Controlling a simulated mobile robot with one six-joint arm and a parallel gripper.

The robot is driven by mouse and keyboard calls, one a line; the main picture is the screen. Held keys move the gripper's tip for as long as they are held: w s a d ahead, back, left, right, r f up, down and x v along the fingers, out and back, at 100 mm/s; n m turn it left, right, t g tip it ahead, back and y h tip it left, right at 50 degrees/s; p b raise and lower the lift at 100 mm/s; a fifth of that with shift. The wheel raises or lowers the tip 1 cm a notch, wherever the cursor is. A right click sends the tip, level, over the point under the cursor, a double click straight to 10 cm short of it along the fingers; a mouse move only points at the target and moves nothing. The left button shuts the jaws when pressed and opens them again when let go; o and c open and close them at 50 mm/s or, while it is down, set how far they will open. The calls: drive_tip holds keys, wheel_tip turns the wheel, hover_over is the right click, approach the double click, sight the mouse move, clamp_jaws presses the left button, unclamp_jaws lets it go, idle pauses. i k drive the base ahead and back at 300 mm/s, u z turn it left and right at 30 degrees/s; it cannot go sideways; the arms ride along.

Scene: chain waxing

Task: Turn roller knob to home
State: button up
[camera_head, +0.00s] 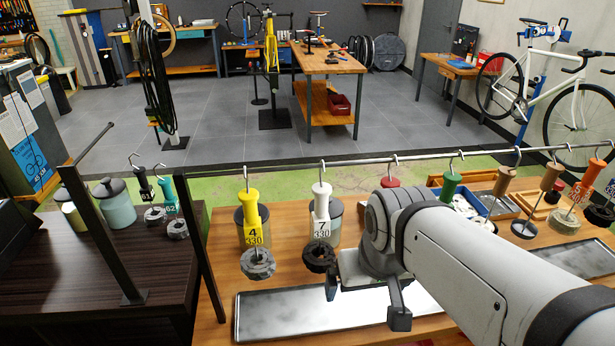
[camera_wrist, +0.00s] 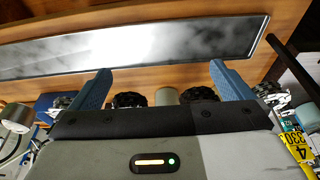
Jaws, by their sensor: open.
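No roller knob can be made out for certain in either view; my arm hides part of the bench. My gripper (camera_head: 366,300) is open above the long shiny metal tray (camera_head: 265,317) on the wooden bench, with nothing between its fingers. In the wrist view my gripper (camera_wrist: 163,80) shows two blue-grey fingers spread wide, and the tray (camera_wrist: 130,47) lies beyond them. Left of my gripper, a black chain coil (camera_head: 319,258) hangs under the white handle tagged 7 (camera_head: 321,205). A grey coil (camera_head: 258,263) hangs under the yellow handle tagged 4 (camera_head: 249,215).
A horizontal rail (camera_head: 290,165) carries several hooks with coloured handles, including green (camera_head: 450,186) and orange-red (camera_head: 593,172) ones. Cylindrical pots stand behind the yellow and white handles. A dark post (camera_head: 200,245) rises at the bench's left end. A dark side table (camera_head: 85,270) stands left.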

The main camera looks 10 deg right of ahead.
sight(552, 196)
drive_tip(key=k, duration=1.25)
drive_tip(key=z, duration=0.35)
drive_tip(key=i, duration=0.9)
drive_tip(key=z, duration=1)
drive_tip(key=i, duration=0.35)
drive_tip(key=z, duration=0.1)
drive_tip(key=k, duration=1.15)
drive_tip(key=z, duration=0.75)
drive_tip(key=i, duration=1.55)
drive_tip(key=u, duration=0.45)
